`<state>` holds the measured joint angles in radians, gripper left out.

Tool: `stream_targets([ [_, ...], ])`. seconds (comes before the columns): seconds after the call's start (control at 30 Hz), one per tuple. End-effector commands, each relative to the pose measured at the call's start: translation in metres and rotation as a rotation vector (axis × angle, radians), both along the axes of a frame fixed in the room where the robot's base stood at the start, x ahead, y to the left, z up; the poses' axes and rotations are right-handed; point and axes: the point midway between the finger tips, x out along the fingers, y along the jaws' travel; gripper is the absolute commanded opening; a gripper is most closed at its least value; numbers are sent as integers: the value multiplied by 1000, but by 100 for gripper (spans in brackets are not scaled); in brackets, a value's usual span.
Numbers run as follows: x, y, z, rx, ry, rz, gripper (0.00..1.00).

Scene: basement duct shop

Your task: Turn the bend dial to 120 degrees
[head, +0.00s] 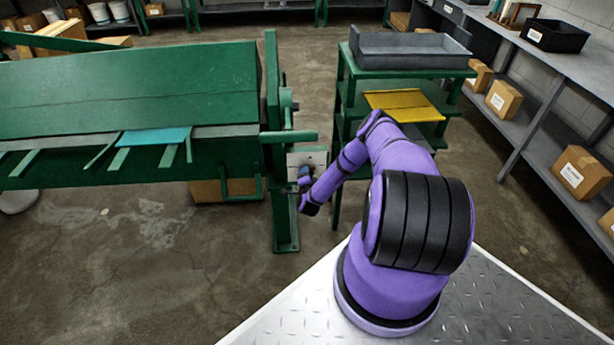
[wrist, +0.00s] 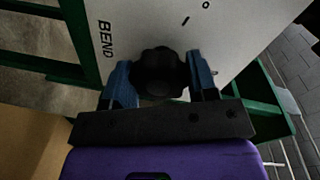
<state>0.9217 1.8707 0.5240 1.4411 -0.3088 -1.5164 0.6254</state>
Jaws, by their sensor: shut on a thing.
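The bend dial (wrist: 160,73) is a black lobed knob on a pale plate (wrist: 185,30) marked "BEND" in the wrist view. My gripper (wrist: 162,80) is shut on the dial, with one blue finger on each side of it. A few dark marks show on the plate beyond the knob; no degree figures can be read, so the dial's setting cannot be told. In the head view the plate (head: 312,160) is on the right end of the green machine (head: 130,90), and my gripper (head: 305,178) is at it. My wrist hides most of the dial there.
A green bar (head: 290,136) juts out above the plate. Shelving with cardboard boxes (head: 582,172) lines the right. Floor in front is clear.

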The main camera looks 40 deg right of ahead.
Motion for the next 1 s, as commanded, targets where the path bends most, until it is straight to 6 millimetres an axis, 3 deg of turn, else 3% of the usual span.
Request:
stream_targets([
  [0.27,-1,0,-1,2,2,-1,29],
  [0.3,-1,0,-1,2,2,-1,55],
  [0.4,-1,0,-1,2,1,-1,78],
  [0.77,-3,3,0,1,2,0,78],
  [1.0,-31,26,2,4,3,1,78],
])
